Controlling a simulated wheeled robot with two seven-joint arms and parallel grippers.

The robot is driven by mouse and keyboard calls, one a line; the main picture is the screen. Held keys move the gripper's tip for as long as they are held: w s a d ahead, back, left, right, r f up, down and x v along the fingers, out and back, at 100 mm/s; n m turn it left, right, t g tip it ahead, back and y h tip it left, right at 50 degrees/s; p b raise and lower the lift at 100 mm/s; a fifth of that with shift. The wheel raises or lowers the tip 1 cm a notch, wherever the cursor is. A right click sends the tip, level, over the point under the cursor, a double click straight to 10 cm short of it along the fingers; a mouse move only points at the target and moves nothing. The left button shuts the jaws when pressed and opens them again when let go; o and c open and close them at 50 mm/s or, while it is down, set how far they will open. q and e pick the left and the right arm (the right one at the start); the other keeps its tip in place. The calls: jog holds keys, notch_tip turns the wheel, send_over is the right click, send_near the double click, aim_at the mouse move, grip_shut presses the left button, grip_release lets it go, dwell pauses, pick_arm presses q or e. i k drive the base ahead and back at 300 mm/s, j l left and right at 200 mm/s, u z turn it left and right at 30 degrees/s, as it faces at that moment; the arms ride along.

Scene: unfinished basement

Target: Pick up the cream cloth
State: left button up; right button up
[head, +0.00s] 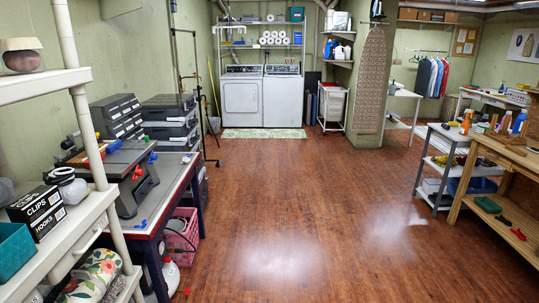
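I cannot make out a plain cream cloth for certain. A cream floral-patterned item (92,277), perhaps rolled fabric, lies on the lower level of the white shelf at the bottom left, partly cut off by the frame edge. I cannot tell whether it is the cream cloth. A pale patterned mat (263,133) lies flat on the floor in front of the washer and dryer. Neither of my grippers is in view.
The wooden floor (300,210) is clear through the middle. A tool-laden workbench (160,185) and white shelf (60,82) line the left. A grey cart (440,165) and wooden bench (500,160) stand right. White machines (242,95) stand at the back.

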aim_at(184, 160)
jog(key=i+u, duration=0.25)
jog(key=i, duration=0.2)
jog(key=i+l+u, duration=0.2)
jog(key=i, duration=0.25)
jog(key=i+l+u, duration=0.25)
jog(key=i, duration=0.2)
jog(key=i+l+u, duration=0.2)
jog(key=i+l, duration=0.1)
jog(key=i, duration=0.1)
